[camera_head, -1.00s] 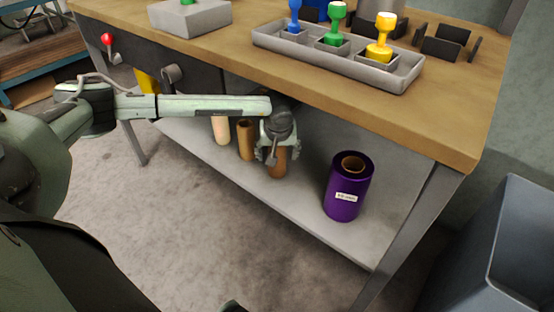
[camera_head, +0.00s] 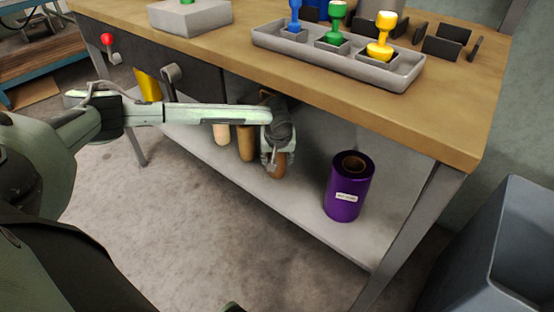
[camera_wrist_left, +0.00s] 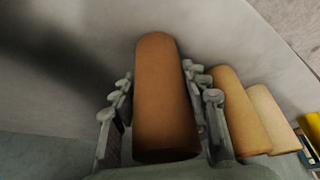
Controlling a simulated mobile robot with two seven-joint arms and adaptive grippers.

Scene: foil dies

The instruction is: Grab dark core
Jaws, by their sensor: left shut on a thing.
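The dark core is a dark brown tube (camera_head: 279,168) on the lower shelf under the bench, the rightmost of the row of cores. It also fills the middle of the left wrist view (camera_wrist_left: 166,95). My left gripper (camera_head: 277,158) is shut on it, with a finger on each side of the tube (camera_wrist_left: 160,105). The gripper hides the upper part of the core in the head view. A medium brown core (camera_head: 246,143) and a pale core (camera_head: 221,134) stand to its left. My right gripper is not in view.
A purple foil roll (camera_head: 346,190) stands on the shelf (camera_head: 310,222) to the right. The benchtop edge (camera_head: 380,130) overhangs the shelf. A tray (camera_head: 400,75) with blue, green and yellow handled pieces sits on top. A grey bin (camera_head: 515,240) stands at the right.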

